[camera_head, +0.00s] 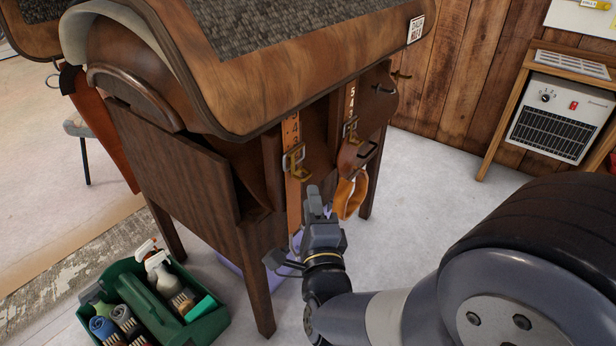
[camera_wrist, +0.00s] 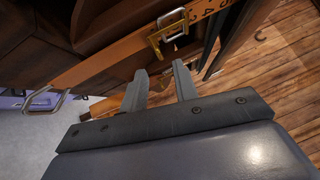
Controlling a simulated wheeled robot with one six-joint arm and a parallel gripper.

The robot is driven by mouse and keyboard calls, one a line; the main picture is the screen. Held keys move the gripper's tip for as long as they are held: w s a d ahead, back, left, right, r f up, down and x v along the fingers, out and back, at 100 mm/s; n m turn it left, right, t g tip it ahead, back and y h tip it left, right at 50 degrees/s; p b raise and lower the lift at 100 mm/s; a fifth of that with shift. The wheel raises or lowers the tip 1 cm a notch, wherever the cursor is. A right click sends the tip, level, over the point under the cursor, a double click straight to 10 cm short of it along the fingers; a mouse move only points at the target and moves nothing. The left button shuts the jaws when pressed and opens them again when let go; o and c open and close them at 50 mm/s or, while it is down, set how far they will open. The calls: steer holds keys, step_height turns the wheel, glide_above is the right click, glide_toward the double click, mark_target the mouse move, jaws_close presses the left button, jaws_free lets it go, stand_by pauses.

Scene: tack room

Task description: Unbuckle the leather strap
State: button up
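Two tan leather straps with printed numbers hang on the dark wooden stand's side in the head view: the left strap (camera_head: 294,195) through a brass buckle (camera_head: 293,160), the right strap (camera_head: 350,98) through another brass buckle (camera_head: 350,129). In the wrist view a strap (camera_wrist: 110,62) runs diagonally, with a brass buckle (camera_wrist: 168,33) around it just beyond my fingertips. I cannot tell for certain which strap this is. My gripper (camera_head: 319,194) is below and right of the left buckle. Its two fingers (camera_wrist: 160,69) are apart, with nothing visibly held between them.
The wooden stand (camera_head: 180,175) fills the left and middle. A dark metal loop (camera_head: 367,152) sticks out at right, above a hanging orange loop (camera_head: 351,194). A green caddy (camera_head: 205,330) with bottles and brushes is on the floor.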

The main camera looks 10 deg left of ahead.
mark_target(307, 178)
steer(key=x, duration=0.7)
steer(key=shift+w, duration=0.2)
steer(key=shift+c, duration=0.2)
steer(key=shift+a+r, duration=0.1)
jaws_close()
